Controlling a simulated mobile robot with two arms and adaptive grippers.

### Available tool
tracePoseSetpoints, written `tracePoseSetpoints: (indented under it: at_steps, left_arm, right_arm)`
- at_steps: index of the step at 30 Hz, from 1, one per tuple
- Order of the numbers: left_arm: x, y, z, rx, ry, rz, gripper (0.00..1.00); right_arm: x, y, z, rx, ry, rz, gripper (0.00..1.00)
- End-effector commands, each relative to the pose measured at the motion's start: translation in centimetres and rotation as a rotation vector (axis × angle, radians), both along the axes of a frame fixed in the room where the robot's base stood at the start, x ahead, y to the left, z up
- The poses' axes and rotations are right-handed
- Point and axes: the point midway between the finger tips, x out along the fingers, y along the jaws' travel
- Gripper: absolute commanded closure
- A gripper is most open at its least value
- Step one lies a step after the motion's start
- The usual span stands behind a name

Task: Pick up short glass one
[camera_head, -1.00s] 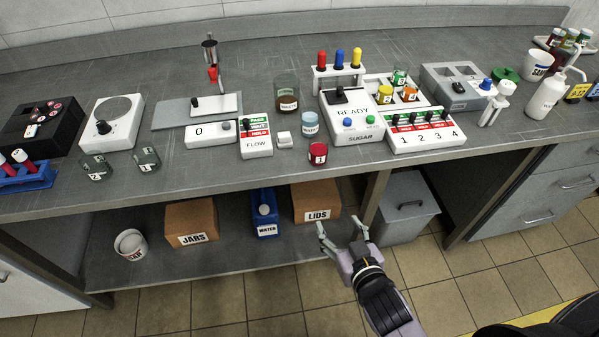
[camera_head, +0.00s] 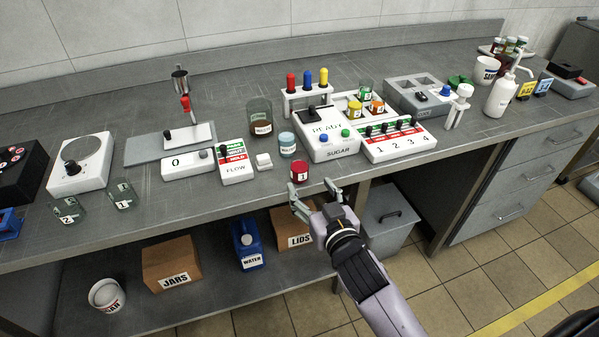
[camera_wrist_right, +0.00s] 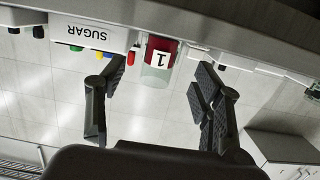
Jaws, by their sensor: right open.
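A short glass with red contents and a label "1" (camera_head: 299,172) stands upright at the front edge of the counter. In the right wrist view this glass (camera_wrist_right: 159,63) appears upside down, between the two fingers in the picture, with a clear upper part. My right gripper (camera_head: 312,190) is open and empty, just in front of the counter edge and close to the red glass; I see no contact. Two clear short glasses stand at the left, one (camera_head: 123,194) with a label that looks like "1", the other (camera_head: 68,208) marked "2". My left gripper is out of view.
The sugar machine (camera_head: 331,142), a blue-tinted jar (camera_head: 287,144) and a small white block (camera_head: 264,161) stand behind the red glass. The counter's front edge lies near my gripper. Below are the LIDS box (camera_head: 293,229), a blue water jug (camera_head: 246,243) and a grey bin.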

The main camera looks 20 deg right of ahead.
Motion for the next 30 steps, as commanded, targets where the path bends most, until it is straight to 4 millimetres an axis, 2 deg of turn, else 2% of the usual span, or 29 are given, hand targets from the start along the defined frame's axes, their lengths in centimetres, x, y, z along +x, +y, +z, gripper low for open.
tracePoseSetpoints:
  at_steps: [8, 18, 27, 30]
  left_arm:
    - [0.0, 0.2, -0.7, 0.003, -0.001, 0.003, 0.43]
    - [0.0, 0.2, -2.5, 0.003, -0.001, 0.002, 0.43]
    - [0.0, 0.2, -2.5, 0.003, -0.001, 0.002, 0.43]
    - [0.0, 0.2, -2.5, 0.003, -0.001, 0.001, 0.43]
  right_arm:
    - [1.9, 0.1, -0.3, -0.001, -0.002, 0.0, 0.39]
    - [6.2, 0.3, -0.7, -0.002, -0.001, 0.0, 0.39]
    - [6.6, 0.3, -0.7, 0.0, 0.001, 0.0, 0.39]
    - [6.6, 0.3, -0.7, 0.0, 0.001, 0.0, 0.45]
